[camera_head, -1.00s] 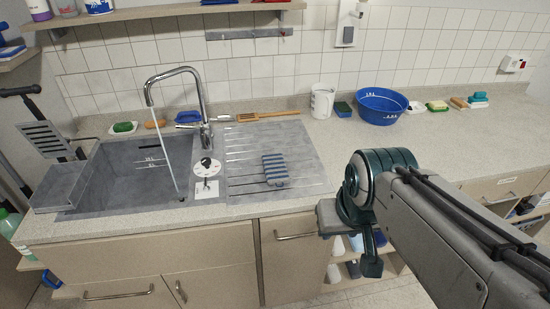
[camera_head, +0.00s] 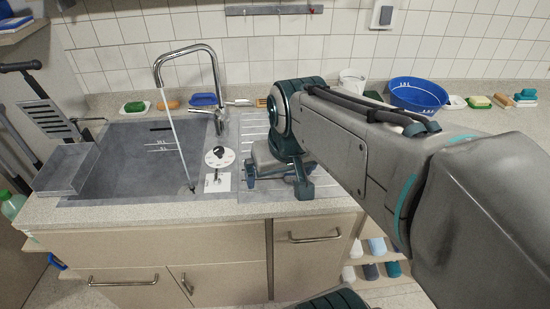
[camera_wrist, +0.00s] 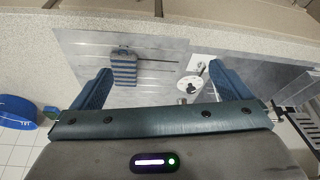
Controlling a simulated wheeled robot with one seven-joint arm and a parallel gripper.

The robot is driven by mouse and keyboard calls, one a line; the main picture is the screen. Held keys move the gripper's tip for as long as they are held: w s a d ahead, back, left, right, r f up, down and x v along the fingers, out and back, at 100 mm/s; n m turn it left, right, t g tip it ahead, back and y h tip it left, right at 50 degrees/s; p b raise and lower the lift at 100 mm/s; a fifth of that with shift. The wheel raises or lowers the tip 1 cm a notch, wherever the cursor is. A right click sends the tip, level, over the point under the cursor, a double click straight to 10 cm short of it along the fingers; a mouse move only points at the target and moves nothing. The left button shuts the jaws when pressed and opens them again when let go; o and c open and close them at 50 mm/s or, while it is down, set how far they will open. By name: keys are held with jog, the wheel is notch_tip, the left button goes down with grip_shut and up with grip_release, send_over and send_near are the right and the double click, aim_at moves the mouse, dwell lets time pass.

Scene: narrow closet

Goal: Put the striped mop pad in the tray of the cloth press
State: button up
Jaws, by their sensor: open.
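The blue-and-grey striped mop pad (camera_wrist: 124,70) lies on the grey drainboard (camera_wrist: 80,45), seen in the wrist view. In the head view my arm hides it. My gripper (camera_wrist: 160,69) is open and empty, with its fingers spread above the drainboard. The pad shows beyond and between the fingers, nearer the left finger in the picture, and looks apart from them. In the head view my gripper (camera_head: 283,180) is over the front of the drainboard. The cloth press, with its slotted plate (camera_head: 47,118) raised, stands left of the sink; its grey tray (camera_head: 66,171) looks empty.
The sink (camera_head: 135,160) with running tap (camera_head: 190,75) lies between the drainboard and the press. A white disc dispenser or gauge (camera_head: 219,157) stands beside the drainboard. A blue basin (camera_head: 417,93), a white jug and sponges line the back right. Shelves are below the counter.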

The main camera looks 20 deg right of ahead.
jog(key=w+d+f+m+h+b, duration=0.1)
jog(key=w+d+f+b, duration=0.4)
jog(key=w, duration=0.3)
jog(key=w+d+f+m+b, duration=0.1)
jog(key=w+d+f+b, duration=0.35)
jog(key=w+d, duration=0.3)
send_over(290, 176)
jog(key=w+d, duration=0.3)
jog(key=f, duration=0.6)
jog(key=shift+s+d+b, duration=0.1)
jog(key=shift+s+b, duration=0.15)
jog(key=shift+b, duration=0.1)
jog(key=shift+x, duration=2.95)
jog(key=shift+w, duration=0.2)
jog(key=shift+c, duration=0.4)
jog(key=shift+r, duration=0.1)
jog(key=c, duration=1.2)
